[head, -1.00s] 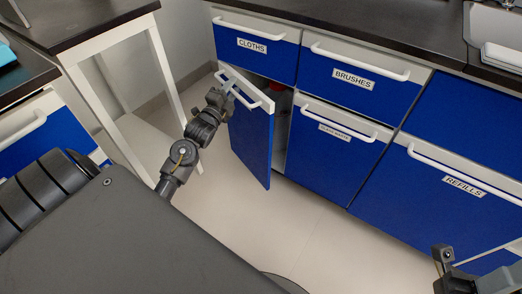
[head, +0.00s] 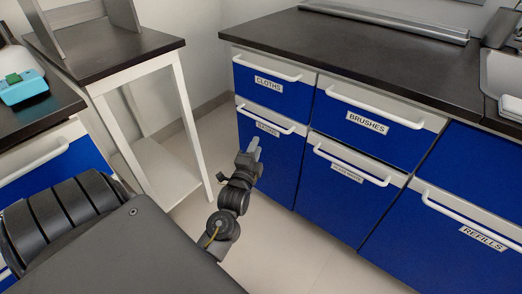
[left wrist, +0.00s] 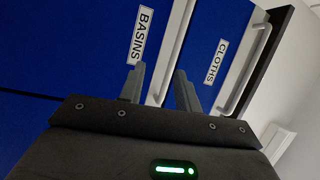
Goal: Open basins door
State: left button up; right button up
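The basins door (head: 280,162) is a blue door below the cloths drawer, with a pale top strip and a white bar handle (head: 270,120). It looks shut, flush with its neighbour. Its label, partly hidden from the head view by tilt and size, reads BASINS in the left wrist view (left wrist: 140,35). My left gripper (head: 254,146) is just in front of the door, a little below the handle in the picture. In the left wrist view its two fingers (left wrist: 161,88) are spread, with the handle bar showing between them; contact cannot be told. My right gripper is out of view.
The cloths drawer (head: 272,86) is above the door, the brushes drawer (head: 368,120) to its right, and the refills front (head: 465,215) further right. A white-legged table (head: 182,120) stands left of my left arm. Open floor (head: 262,240) lies before the cabinets.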

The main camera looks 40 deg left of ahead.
pick_arm(q)
jog(key=s+d+f+n+g+h+p, duration=0.2)
jog(key=s+d+f+p, duration=0.3)
jog(key=f, duration=0.5)
jog(key=s+d+f+n+g+h+p, duration=0.2)
jog(key=s+d+f+g+h+p, duration=0.1)
jog(key=f+p, duration=0.7)
jog(key=shift+s+d+g+h, duration=0.4)
jog(key=shift+s+d+g, duration=0.55)
jog(key=shift+g, duration=0.35)
jog(key=shift+w+d, duration=0.1)
jog(key=shift+w, duration=0.05)
